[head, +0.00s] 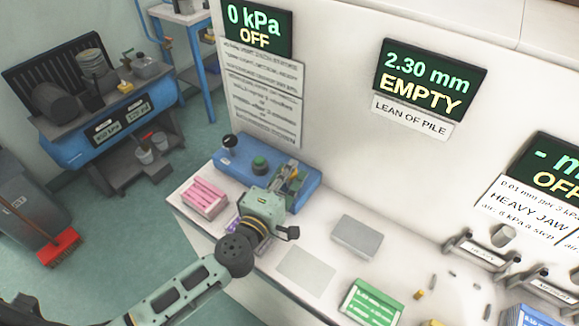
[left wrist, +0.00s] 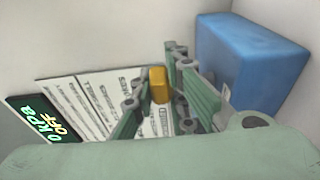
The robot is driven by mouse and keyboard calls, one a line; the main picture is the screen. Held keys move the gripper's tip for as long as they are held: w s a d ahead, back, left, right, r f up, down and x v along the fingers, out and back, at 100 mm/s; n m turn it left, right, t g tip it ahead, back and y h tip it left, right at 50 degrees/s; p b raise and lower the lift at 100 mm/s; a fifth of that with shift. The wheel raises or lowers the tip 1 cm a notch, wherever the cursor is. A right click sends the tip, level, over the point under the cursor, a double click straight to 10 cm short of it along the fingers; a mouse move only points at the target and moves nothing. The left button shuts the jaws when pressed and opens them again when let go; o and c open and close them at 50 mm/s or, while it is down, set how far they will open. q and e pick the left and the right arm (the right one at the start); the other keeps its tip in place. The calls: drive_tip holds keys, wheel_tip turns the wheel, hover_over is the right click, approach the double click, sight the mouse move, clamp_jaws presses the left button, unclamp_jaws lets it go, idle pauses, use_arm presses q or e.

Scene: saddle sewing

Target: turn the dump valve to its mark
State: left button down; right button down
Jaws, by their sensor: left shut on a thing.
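My left gripper (head: 284,184) reaches over the right part of a blue unit (head: 240,157) on the bench, beside the wall. It is shut on a small yellow piece, which I take for the dump valve's handle (left wrist: 158,85); this shows between the fingers in the left wrist view. In the head view the fingers cover much of the valve. I cannot make out its mark or how far it is turned. The display (head: 257,27) above reads 0 kPa and OFF. My right gripper is not in view.
A green-black knob (head: 260,163) and a black-topped lever (head: 230,141) stand on the blue unit, left of the gripper. Pink packs (head: 204,197) lie in front of it. A grey block (head: 357,236) and a green box (head: 371,303) stand to the right.

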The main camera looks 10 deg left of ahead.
use_arm(q)
drive_tip(key=shift+r+h, duration=0.15)
drive_tip(key=shift+h, duration=0.15)
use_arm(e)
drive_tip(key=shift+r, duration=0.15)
use_arm(q)
drive_tip(key=c, duration=1.9)
unclamp_jaws()
drive_tip(key=shift+o, duration=0.5)
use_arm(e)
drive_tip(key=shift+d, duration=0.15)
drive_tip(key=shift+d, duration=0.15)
use_arm(q)
drive_tip(key=v, duration=1.2)
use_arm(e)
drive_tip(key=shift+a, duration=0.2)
